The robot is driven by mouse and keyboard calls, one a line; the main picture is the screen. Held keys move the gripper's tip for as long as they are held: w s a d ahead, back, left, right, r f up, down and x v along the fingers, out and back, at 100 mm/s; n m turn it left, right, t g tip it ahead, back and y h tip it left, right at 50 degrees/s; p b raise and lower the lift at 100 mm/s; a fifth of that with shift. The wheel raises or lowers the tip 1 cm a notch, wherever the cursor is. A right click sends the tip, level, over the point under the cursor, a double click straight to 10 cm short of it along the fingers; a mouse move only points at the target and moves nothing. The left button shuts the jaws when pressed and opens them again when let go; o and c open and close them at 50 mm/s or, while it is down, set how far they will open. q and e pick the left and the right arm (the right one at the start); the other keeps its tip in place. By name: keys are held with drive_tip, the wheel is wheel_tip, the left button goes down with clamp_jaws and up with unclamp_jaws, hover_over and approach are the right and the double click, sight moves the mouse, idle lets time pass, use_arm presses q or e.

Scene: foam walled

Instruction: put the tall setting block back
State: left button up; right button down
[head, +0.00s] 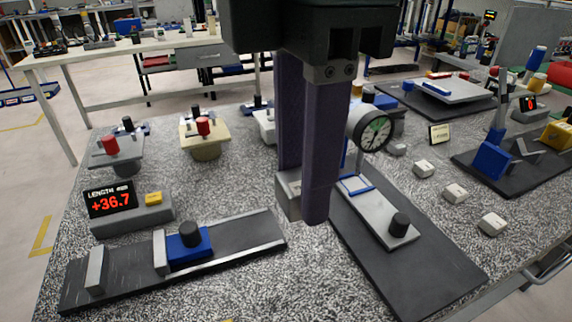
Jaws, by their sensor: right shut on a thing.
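My right gripper (303,195) comes down from the top centre, its two dark purple fingers close together. It is shut on a light grey block (286,197), which I take to be the tall setting block. The fingers hide much of the block, and I cannot tell whether its bottom touches anything. A grey slide (378,212) with a blue-outlined square (356,185) and a black knob (400,224) lies on that base. My left gripper is out of view.
A length display (110,199) reading +36.7 stands at left, behind a dark rail (235,237) with a blue slider (189,246). Small white blocks (455,194) and a label card (439,134) sit at right. Knobbed fixtures (204,145) stand behind. The speckled front-centre tabletop is clear.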

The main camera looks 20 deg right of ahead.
drive_tip(key=b, duration=0.2)
hover_over(291, 317)
wheel_tip(291, 317, down, 14)
drive_tip(key=shift+r, duration=0.15)
wheel_tip(291, 317, down, 5)
drive_tip(key=shift+b, duration=0.55)
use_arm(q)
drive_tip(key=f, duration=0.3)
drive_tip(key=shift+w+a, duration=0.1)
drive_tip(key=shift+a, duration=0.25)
use_arm(e)
drive_tip(key=shift+f, duration=0.3)
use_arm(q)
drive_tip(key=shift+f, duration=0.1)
use_arm(e)
drive_tip(key=c, duration=0.5)
unclamp_jaws()
